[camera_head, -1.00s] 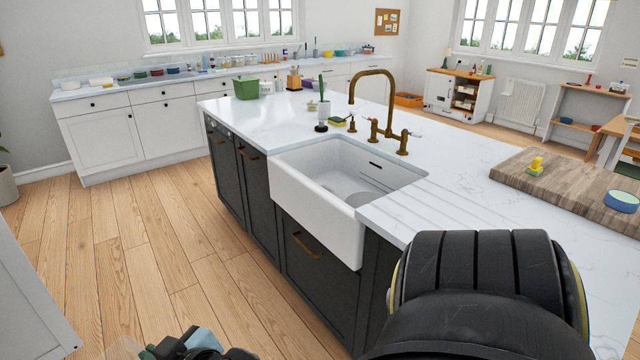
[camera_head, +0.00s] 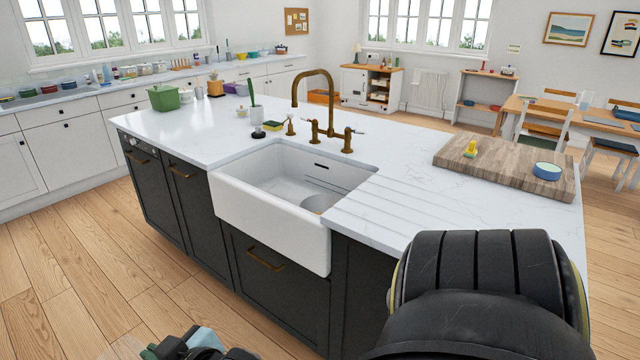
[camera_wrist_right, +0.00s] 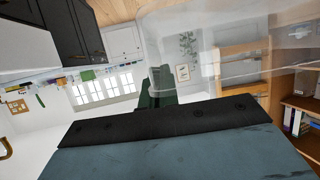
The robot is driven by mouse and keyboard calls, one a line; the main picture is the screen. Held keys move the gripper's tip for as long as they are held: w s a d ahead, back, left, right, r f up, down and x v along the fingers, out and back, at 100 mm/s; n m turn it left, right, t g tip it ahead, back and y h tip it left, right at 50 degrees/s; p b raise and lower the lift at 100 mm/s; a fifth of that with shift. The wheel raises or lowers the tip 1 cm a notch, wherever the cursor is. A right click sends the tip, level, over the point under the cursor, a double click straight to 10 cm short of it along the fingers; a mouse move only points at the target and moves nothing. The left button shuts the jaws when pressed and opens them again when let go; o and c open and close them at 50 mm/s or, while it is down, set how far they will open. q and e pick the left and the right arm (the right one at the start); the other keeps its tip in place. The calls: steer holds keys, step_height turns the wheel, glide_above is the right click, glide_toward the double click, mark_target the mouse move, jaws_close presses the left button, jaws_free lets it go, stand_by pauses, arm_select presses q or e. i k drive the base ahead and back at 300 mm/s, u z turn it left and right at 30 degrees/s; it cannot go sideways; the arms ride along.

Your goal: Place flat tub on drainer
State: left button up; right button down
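A clear, see-through flat tub (camera_wrist_right: 205,30) fills the top of the right wrist view. Its near edge is at the dark green fingers of my right gripper (camera_wrist_right: 155,88), which look shut on it. In the head view my right gripper (camera_head: 165,347) is at the bottom edge, low in front of the island, and only a faint edge of the tub shows beside it. The drainer (camera_head: 400,208) is the grooved part of the white worktop right of the sink, and its visible part is bare. My left gripper is not in view.
The white sink (camera_head: 272,215) is set in the island, with a brass tap (camera_head: 313,110) behind it. A wooden board (camera_head: 505,165) right of the drainer bears a yellow item and a blue round tub (camera_head: 547,171). A green container (camera_head: 163,98) stands at the island's far left.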

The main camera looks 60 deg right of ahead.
mark_target(425, 213)
steer(key=z, duration=1.85)
